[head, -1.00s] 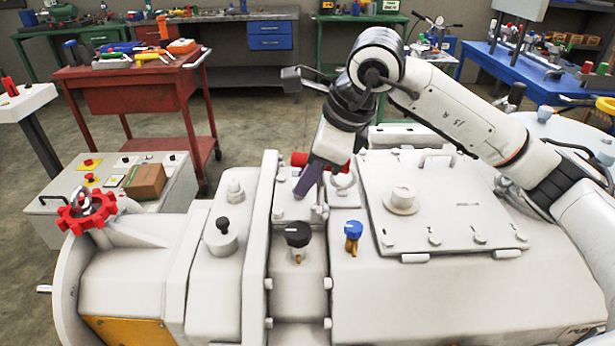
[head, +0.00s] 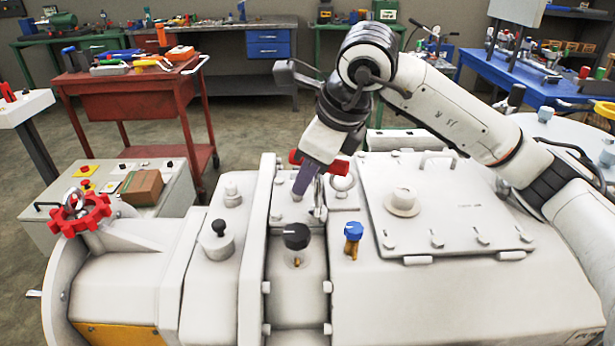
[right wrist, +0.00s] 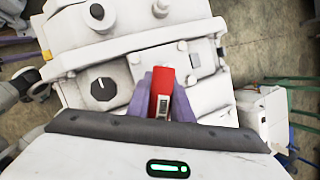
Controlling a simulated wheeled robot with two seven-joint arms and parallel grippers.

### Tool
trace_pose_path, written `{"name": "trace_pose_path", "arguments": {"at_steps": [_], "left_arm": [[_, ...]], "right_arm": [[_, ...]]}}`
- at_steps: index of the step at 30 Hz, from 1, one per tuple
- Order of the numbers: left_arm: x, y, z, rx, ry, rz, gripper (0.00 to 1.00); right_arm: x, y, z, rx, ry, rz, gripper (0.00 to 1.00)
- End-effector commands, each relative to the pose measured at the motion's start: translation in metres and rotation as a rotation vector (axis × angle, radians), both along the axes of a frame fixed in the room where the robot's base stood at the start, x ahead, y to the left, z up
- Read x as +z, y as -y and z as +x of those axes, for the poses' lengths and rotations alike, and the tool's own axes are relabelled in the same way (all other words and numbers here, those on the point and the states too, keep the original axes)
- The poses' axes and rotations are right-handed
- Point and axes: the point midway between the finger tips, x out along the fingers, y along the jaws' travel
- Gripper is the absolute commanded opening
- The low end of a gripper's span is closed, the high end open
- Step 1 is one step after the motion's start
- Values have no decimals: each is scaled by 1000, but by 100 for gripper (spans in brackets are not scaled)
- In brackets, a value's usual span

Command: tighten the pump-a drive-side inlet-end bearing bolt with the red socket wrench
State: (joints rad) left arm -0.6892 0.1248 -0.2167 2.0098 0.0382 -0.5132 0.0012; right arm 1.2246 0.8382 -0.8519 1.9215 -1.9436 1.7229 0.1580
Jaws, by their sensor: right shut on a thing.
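My right gripper (head: 308,182) reaches down onto the top of the large white pump housing, its purple fingers pointing at a small raised plate. It is shut on the red socket wrench (right wrist: 163,85). In the right wrist view the red handle sits between the two purple fingers (right wrist: 163,98), with a small silver part showing at its near end. In the head view red parts of the wrench (head: 339,167) show on either side of the gripper. The bearing bolt and the wrench's contact with it are hidden by the gripper. My left gripper is not in view.
A hatch (head: 445,200) lies to the right, a red handwheel (head: 80,212) to the left. A red tool cart (head: 125,92) stands behind.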

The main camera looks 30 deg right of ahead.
Motion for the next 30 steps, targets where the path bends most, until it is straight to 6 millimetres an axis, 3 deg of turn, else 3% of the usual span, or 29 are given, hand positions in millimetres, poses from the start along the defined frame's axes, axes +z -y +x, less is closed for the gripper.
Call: {"name": "trace_pose_path", "arguments": {"at_steps": [13, 30], "left_arm": [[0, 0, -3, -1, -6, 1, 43], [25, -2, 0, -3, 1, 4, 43]], "right_arm": [[0, 1, -1, 8, -6, -4, 0], [36, 0, 0, 9, 0, -2, 0]]}}
